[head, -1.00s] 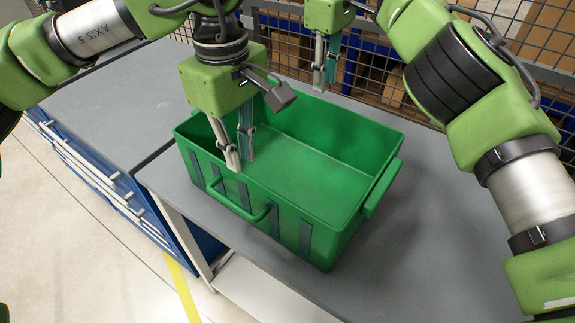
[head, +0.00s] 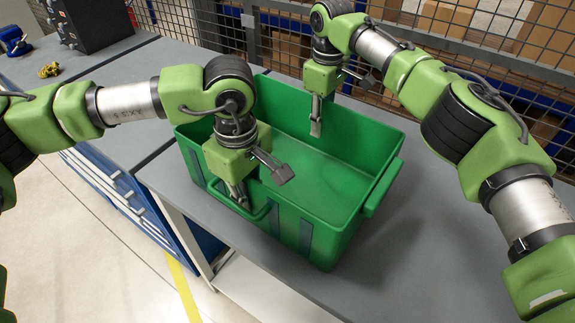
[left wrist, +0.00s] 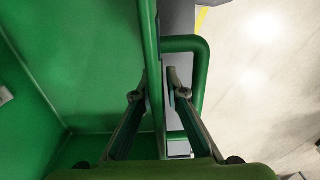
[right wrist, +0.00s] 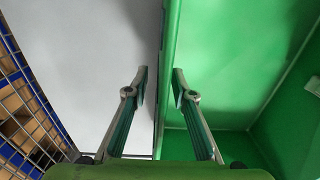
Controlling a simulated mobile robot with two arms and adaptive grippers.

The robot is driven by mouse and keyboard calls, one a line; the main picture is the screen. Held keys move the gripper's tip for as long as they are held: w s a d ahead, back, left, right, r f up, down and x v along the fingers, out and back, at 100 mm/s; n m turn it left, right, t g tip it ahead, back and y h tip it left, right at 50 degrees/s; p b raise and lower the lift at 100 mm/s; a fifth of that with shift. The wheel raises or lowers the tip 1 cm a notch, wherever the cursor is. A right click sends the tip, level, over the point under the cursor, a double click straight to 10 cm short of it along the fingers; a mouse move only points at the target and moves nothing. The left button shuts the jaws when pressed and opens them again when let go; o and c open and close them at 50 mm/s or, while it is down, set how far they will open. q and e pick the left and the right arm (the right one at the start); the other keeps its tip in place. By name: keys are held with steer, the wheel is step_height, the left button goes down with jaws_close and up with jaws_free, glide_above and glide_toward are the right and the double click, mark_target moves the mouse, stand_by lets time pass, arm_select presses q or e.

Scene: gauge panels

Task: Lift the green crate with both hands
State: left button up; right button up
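The green crate (head: 328,222) stands upright on the grey worktop, empty as far as I can see. My left gripper (head: 240,190) is at its near long wall, by a green loop handle (head: 264,212). In the left wrist view, the open fingers (left wrist: 158,88) straddle the crate wall (left wrist: 154,40), one inside, one between wall and handle (left wrist: 203,65). My right gripper (head: 316,125) is at the far wall, one finger showing inside. In the right wrist view, its open fingers (right wrist: 160,80) straddle that wall (right wrist: 171,35), with a gap on the outer side.
The grey worktop (head: 440,240) is clear right of the crate. A mesh fence (head: 480,55) with boxes behind it runs along the back. Blue drawers (head: 125,205) stand left. A black box (head: 95,22) and a small yellow item (head: 49,70) sit at the back left.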

mark_target(246, 183)
arm_select(q)
steer(key=c, duration=0.3)
arm_select(e)
steer(key=c, duration=0.3)
arm_select(q)
jaws_close()
arm_select(e)
jaws_close()
arm_select(q)
steer(key=shift+w+r, duration=0.1)
steer(key=shift+r, duration=0.05)
arm_select(e)
steer(key=shift+w+r, duration=0.1)
steer(key=shift+r, duration=0.05)
